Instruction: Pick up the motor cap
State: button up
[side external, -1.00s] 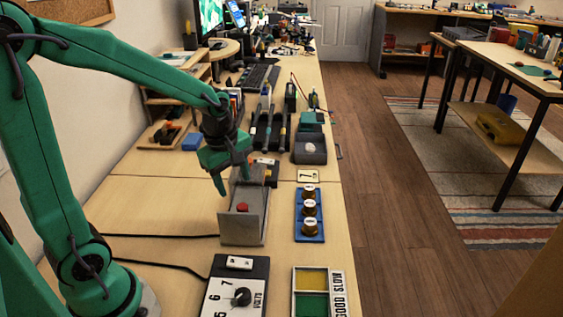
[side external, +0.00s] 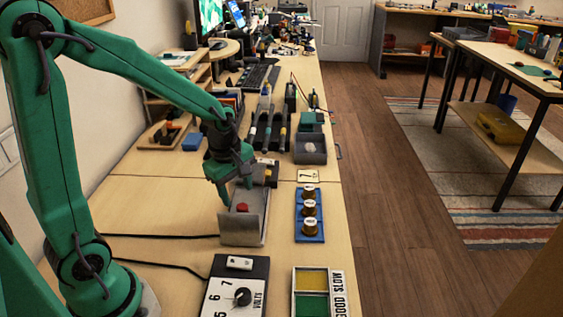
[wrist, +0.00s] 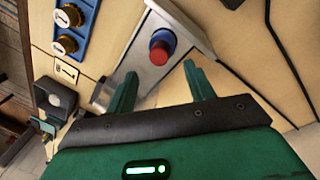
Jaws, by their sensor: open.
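A round red cap, likely the motor cap (side external: 242,207), sits on the grey metal stand (side external: 243,233) at the middle of the bench. In the wrist view the red cap (wrist: 163,39) tops a short cylinder with a bluish lower part (wrist: 158,56), on the stand's bare metal face. My gripper (side external: 238,193) is just above and behind the cap in the side view. In the wrist view my gripper (wrist: 161,80) is open and empty, its two green fingers apart, with the cap beyond the gap between them. No contact with the cap shows.
A blue tray (side external: 299,229) with brass knobs lies right of the stand. A voltage dial panel (side external: 227,300) and a yellow-green tray (side external: 293,294) are in front. Dark bins with tools (side external: 268,146) and a grey box (side external: 310,157) stand behind. Black cables (side external: 155,236) run along the left.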

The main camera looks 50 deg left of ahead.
aim_at(241, 206)
jog(key=shift+w+d+f, duration=0.1)
jog(key=shift+w+f, duration=0.05)
jog(key=shift+f, duration=1.1)
jog(key=shift+w+f, duration=0.15)
jog(key=shift+f, duration=1.1)
jog(key=c, duration=1)
